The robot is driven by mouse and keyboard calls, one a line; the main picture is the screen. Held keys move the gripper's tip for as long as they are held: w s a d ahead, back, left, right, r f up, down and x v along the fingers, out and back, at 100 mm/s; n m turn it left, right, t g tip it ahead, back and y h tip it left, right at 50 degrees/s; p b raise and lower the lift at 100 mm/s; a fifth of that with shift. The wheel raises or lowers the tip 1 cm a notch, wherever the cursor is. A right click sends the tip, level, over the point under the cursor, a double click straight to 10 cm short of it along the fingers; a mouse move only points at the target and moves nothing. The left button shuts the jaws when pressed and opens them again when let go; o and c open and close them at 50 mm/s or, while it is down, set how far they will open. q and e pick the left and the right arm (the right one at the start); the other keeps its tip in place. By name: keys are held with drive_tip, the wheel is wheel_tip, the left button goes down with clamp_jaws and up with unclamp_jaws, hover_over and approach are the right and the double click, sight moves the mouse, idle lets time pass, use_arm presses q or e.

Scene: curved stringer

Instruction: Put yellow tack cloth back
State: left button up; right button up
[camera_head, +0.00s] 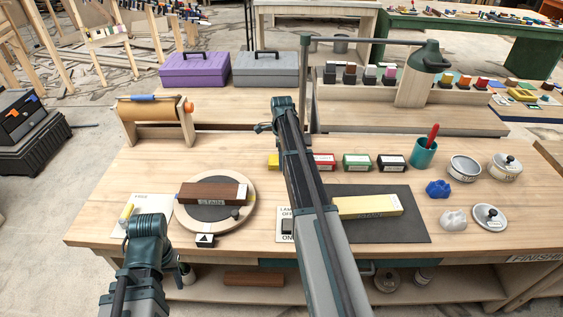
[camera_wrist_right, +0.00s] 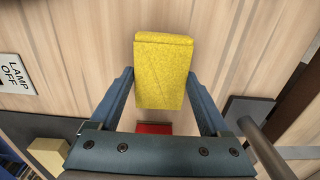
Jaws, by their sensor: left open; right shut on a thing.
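The yellow tack cloth, a small yellow block (camera_wrist_right: 163,72), sits between the two fingers of my right gripper (camera_wrist_right: 160,95) in the right wrist view. The fingers are shut on its sides. In the head view a yellow piece (camera_head: 273,161) shows just left of my right arm, left of the red box; the arm hides the rest. The right fingertips are hidden in the head view. Whether the block touches the bench is unclear. My left gripper (camera_head: 150,228) is at the bench's front left, open, its fingers hardly visible, away from the cloth.
A red box (camera_head: 323,161), green box (camera_head: 357,161) and black box (camera_head: 392,162) stand in a row right of my arm. A long yellow block (camera_head: 366,206) lies on a dark mat (camera_head: 415,215). A brown block (camera_head: 212,194) rests on a round turntable (camera_head: 245,217). A teal cup (camera_head: 424,153) stands right.

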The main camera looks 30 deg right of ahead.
drive_tip(key=shift+r, duration=0.1)
drive_tip(key=o, duration=1)
wheel_tip(320, 180, up, 12)
drive_tip(key=p, duration=1.2)
